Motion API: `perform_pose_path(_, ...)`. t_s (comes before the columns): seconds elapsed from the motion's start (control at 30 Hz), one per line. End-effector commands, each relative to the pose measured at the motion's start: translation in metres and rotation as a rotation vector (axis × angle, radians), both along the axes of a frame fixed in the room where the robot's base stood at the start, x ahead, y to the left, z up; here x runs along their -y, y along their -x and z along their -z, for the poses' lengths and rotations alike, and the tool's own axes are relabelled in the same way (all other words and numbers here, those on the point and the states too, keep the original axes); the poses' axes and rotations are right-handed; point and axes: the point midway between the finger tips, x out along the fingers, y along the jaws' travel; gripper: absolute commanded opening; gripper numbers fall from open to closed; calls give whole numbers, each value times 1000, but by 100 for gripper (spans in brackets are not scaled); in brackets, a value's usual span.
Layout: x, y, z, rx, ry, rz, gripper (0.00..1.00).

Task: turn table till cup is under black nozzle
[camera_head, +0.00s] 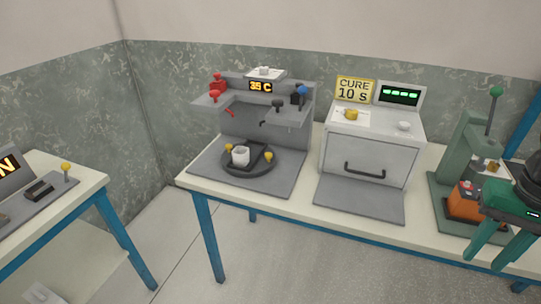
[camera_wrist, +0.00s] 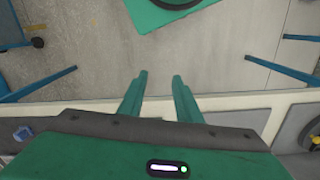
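A white cup (camera_head: 240,156) stands upright on the round dark turntable (camera_head: 238,171) of the grey dispensing station. It sits left of the turntable's centre, with a yellow knob on either side. The black nozzle (camera_head: 263,123) hangs under the station's shelf, to the right of and behind the cup. A red nozzle (camera_head: 229,112) hangs further left, nearer the cup's side. My gripper (camera_head: 482,263) is far to the right of the station, in front of the green press. In the wrist view my gripper (camera_wrist: 160,76) is open and empty, its green fingers apart.
A white oven (camera_head: 365,155) with a "CURE 10 s" sign stands between the station and my gripper. The green press (camera_head: 470,140) with an orange block (camera_head: 465,202) is at the right. A second table (camera_head: 85,190) stands at the left. The floor in front is clear.

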Motion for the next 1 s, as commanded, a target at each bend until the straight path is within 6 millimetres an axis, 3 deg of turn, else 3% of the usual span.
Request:
perform_pose_path(0.17, 0, 8, -4, 15, 4, -7, 38)
perform_pose_path(0.27, 1, -7, -1, 43, 28, -36, 38)
perform_pose_path(0.37, 2, -45, 8, 103, 79, -103, 38)
perform_pose_path(0.47, -5, -100, 18, 201, 140, -204, 38)
perform_pose_path(0.57, -25, -161, 29, 321, 192, -316, 38)
perform_pose_path(0.67, -57, -217, 37, 449, 225, -428, 38)
perform_pose_path(0.8, -120, -283, 48, 638, 236, -574, 38)
perform_pose_path(0.9, -175, -318, 54, 778, 223, -667, 38)
perform_pose_path(1.0, -233, -342, 58, 916, 192, -746, 38)
